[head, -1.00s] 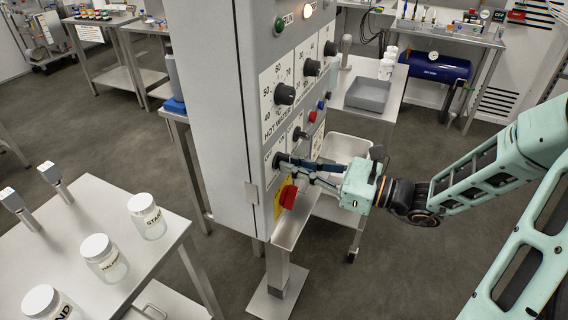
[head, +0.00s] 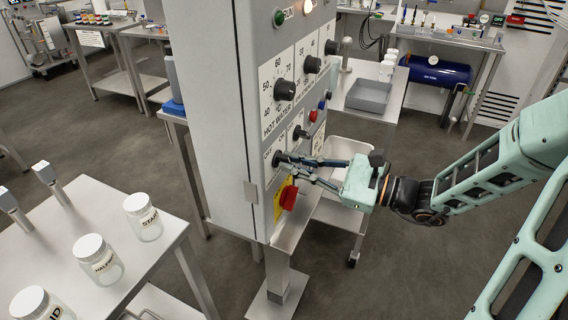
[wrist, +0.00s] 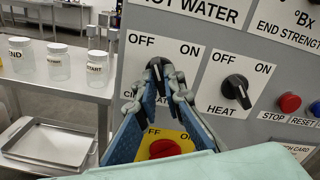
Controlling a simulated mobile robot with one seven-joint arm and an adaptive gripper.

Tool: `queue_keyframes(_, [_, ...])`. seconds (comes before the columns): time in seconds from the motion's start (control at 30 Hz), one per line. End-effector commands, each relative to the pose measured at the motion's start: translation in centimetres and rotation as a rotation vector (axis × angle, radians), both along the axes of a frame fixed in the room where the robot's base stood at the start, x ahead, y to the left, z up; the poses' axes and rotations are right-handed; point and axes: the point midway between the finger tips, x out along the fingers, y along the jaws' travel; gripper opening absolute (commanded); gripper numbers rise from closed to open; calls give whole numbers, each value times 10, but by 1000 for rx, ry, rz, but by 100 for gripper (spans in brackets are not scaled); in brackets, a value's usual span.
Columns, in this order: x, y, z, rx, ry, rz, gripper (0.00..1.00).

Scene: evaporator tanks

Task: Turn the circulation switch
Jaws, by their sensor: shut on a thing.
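The circulation switch (wrist: 155,66) is a black rotary knob on a white plate marked OFF and ON, low on the grey control cabinet. Its lower label is partly covered by my fingers. My gripper (wrist: 165,78) is shut on this knob, with one finger on each side. In the head view my gripper (head: 284,161) reaches the panel from the right and its fingertips hide most of the knob (head: 276,158). The knob's exact angle is hard to tell.
A red emergency knob on a yellow plate (wrist: 183,138) is just below. Red stop (wrist: 289,103) and blue reset buttons lie further right. A steel table with labelled jars (head: 143,217) stands left.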

Motion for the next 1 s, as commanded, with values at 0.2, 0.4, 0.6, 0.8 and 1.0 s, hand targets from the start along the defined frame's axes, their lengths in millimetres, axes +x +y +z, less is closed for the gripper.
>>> queue_keyframes(0.2, [-1, 0, -1, -5, -1, 1, 0])
queue_keyframes(0.4, [-1, 0, -5, -38, -93, 1, 0])
queue_keyframes(0.6, [-1, 0, -2, -67, -172, 1, 0])
queue_keyframes(0.8, [-1, 0, -2, -66, -171, 2, 0])
queue_keyframes(1.0, [-1, 0, -5, -103, -273, 2, 0])
